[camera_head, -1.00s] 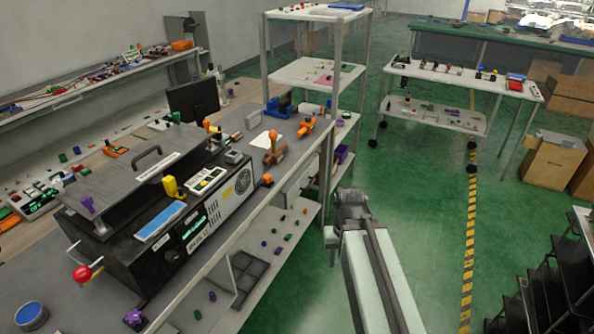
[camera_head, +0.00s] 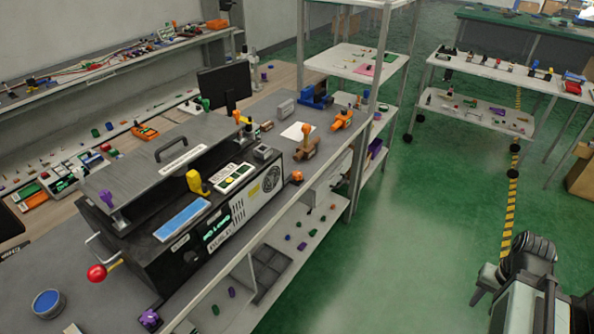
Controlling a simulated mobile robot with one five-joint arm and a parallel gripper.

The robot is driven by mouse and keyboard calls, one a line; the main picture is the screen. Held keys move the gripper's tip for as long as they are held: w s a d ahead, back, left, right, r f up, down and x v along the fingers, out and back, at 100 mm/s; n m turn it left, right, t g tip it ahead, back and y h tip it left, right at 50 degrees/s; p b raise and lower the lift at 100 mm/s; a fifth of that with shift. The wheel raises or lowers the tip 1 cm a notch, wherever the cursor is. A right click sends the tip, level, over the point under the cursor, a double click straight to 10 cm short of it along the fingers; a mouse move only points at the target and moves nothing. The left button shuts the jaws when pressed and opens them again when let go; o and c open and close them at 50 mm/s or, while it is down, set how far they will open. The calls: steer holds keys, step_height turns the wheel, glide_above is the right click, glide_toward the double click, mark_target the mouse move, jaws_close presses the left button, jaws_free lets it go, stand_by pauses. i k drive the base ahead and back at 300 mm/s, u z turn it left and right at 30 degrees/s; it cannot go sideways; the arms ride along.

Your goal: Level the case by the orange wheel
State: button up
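The black case (camera_head: 150,262) with a grey lid and handle stands on the grey bench at the left. Its front carries a blue panel, a lit green display and a round fan grille. A small round orange knob (camera_head: 297,177) sits at the bench edge by the case's right end; I cannot tell whether it is the orange wheel. Another orange knob (camera_head: 237,114) shows behind the case. The case's tilt is not clear. My gripper (camera_head: 520,262) is at the bottom right over the green floor, well apart from the case and touching nothing visible; its fingers are not clear.
A red ball handle (camera_head: 97,272) sticks out at the case's left end. A blue-topped tin (camera_head: 46,303) stands at the bench's front left. Orange levers (camera_head: 306,133) and a monitor (camera_head: 224,86) stand farther along. The green floor between bench and gripper is clear.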

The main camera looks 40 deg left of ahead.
mark_target(296, 176)
steer(key=u, duration=0.05)
steer(key=k, duration=0.8)
steer(key=u, duration=1.2)
steer(key=i, duration=1.5)
